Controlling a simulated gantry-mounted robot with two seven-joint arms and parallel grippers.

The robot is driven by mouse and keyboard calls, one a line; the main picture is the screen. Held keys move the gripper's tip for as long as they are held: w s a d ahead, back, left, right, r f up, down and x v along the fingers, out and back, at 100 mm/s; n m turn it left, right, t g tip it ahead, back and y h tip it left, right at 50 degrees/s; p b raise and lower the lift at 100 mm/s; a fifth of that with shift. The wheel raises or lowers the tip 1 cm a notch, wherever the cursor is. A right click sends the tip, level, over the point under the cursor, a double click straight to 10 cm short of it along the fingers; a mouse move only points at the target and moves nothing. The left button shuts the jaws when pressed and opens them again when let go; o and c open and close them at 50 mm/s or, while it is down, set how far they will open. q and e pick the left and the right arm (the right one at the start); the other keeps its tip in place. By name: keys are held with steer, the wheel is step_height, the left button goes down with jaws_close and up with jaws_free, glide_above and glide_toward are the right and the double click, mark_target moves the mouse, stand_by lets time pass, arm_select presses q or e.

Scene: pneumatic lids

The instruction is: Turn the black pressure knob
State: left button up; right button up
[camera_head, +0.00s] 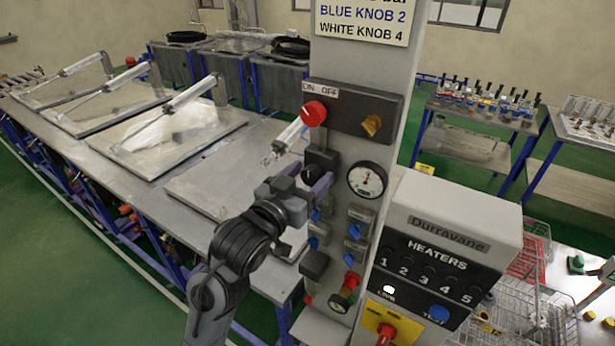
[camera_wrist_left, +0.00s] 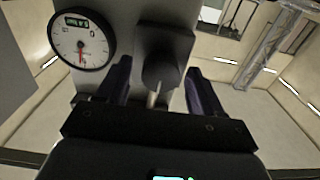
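The black pressure knob (camera_head: 311,174) is on the panel of the grey post, left of a round white gauge. My left gripper (camera_head: 304,185) is at the knob, coming from the front left. In the left wrist view the dark round knob (camera_wrist_left: 163,68) sits between the two purple-grey fingers of the left gripper (camera_wrist_left: 160,92). The fingers are spread, with a gap on the knob's left side; whether the right finger touches it I cannot tell. The gauge (camera_head: 367,180) also shows in the wrist view (camera_wrist_left: 82,42). My right gripper is not in view.
Blue knobs (camera_head: 353,231) and a red-green button (camera_head: 345,290) are below. The heaters box (camera_head: 450,245) juts out at the right. A metal bench (camera_head: 120,140) with lids stands at the left.

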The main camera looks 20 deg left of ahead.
arm_select(q)
steer(key=c, duration=1)
steer(key=shift+m, duration=0.4)
steer(key=shift+m, duration=0.8)
steer(key=shift+d+m, duration=0.1)
steer(key=shift+m, duration=1.7)
steer(key=o, duration=1.1)
steer(key=shift+c, duration=0.2)
